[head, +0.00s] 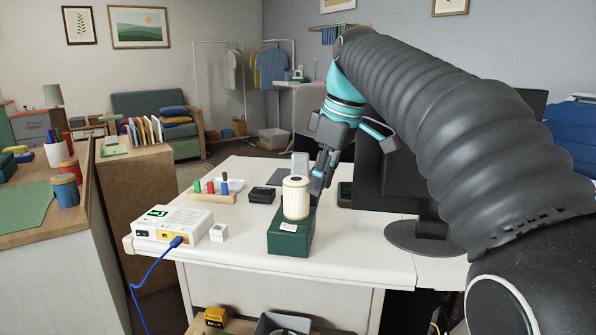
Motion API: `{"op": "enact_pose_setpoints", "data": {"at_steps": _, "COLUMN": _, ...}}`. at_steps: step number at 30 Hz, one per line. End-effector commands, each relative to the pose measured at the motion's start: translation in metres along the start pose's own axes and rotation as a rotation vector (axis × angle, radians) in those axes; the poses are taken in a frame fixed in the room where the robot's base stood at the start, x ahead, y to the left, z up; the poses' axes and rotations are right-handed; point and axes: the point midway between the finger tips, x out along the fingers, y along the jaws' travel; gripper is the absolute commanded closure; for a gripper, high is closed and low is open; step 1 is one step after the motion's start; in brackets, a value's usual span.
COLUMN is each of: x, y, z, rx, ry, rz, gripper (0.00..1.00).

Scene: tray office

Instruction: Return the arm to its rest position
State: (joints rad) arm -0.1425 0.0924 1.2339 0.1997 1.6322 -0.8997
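My arm reaches from the right edge over the white desk (240,262). My gripper (318,180) points down just right of a cream ribbed cylinder (296,199), which stands upright on a dark green box (290,236). The fingers are seen from the side and partly overlap, so their opening is unclear. I cannot tell whether they touch the cylinder.
A monitor (388,185) stands close to the right of my gripper, under my arm. A white device (172,223) with a blue cable (146,280), a small white cube (218,232), a black item (262,195) and a peg rack (213,196) are left.

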Motion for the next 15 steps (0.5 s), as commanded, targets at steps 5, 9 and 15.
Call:
{"op": "enact_pose_setpoints", "data": {"at_steps": 5, "x": 0.008, "y": -0.027, "z": 0.051, "rx": 0.221, "ry": 0.014, "rz": 0.083, "gripper": 0.69}}
{"op": "enact_pose_setpoints", "data": {"at_steps": 9, "x": 0.024, "y": -0.05, "z": 0.091, "rx": 0.388, "ry": 0.032, "rz": 0.146, "gripper": 0.69}}
{"op": "enact_pose_setpoints", "data": {"at_steps": 15, "x": 0.057, "y": -0.086, "z": 0.15, "rx": 0.612, "ry": 0.072, "rz": 0.234, "gripper": 0.69}}
